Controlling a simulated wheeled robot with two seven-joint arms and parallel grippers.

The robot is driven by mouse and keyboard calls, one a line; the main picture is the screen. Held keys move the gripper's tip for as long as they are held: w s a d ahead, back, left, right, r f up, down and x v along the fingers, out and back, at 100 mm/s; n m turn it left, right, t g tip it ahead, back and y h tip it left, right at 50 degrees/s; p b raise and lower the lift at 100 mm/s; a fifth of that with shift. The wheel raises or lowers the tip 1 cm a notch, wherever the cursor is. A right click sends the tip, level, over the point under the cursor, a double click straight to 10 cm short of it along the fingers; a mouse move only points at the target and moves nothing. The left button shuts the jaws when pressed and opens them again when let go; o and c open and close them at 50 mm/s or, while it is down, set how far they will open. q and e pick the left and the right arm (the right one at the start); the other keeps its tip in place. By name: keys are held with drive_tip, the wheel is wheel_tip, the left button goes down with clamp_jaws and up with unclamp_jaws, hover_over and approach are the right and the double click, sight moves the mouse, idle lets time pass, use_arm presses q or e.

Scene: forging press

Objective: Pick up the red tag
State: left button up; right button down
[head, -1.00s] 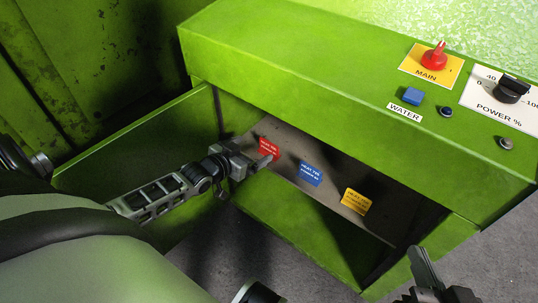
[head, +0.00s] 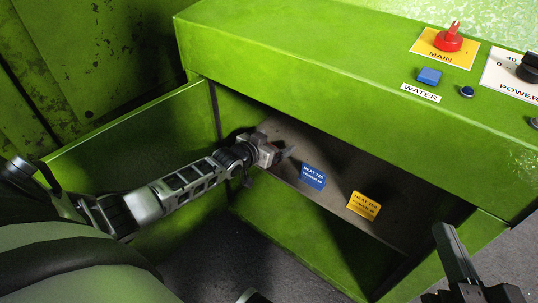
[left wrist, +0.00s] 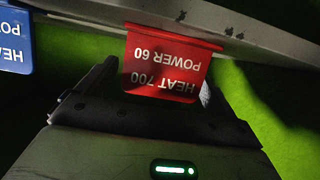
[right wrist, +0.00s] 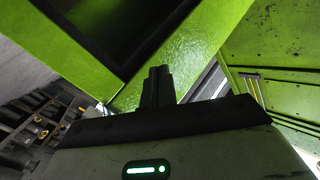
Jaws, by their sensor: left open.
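The red tag (left wrist: 168,62) fills the middle of the left wrist view, hanging from a grey edge, its print "HEAT 700 POWER 60" upside down. My left gripper (head: 280,153) is open, with one finger on either side of the tag in the left wrist view; I cannot tell whether they touch it. In the head view this gripper hides the red tag. My right gripper (right wrist: 157,86) is shut and empty, well away from the tags; it also shows at the lower right of the head view.
A blue tag (head: 313,176) and a yellow tag (head: 363,205) sit to the right on the same grey ledge (head: 340,165). The green press housing (head: 320,75) overhangs it, with a red MAIN knob (head: 448,40) and blue WATER button (head: 429,75) on top.

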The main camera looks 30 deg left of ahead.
use_arm(q)
drive_tip(key=c, duration=1)
drive_tip(key=shift+r, duration=0.15)
drive_tip(key=shift+c, duration=0.2)
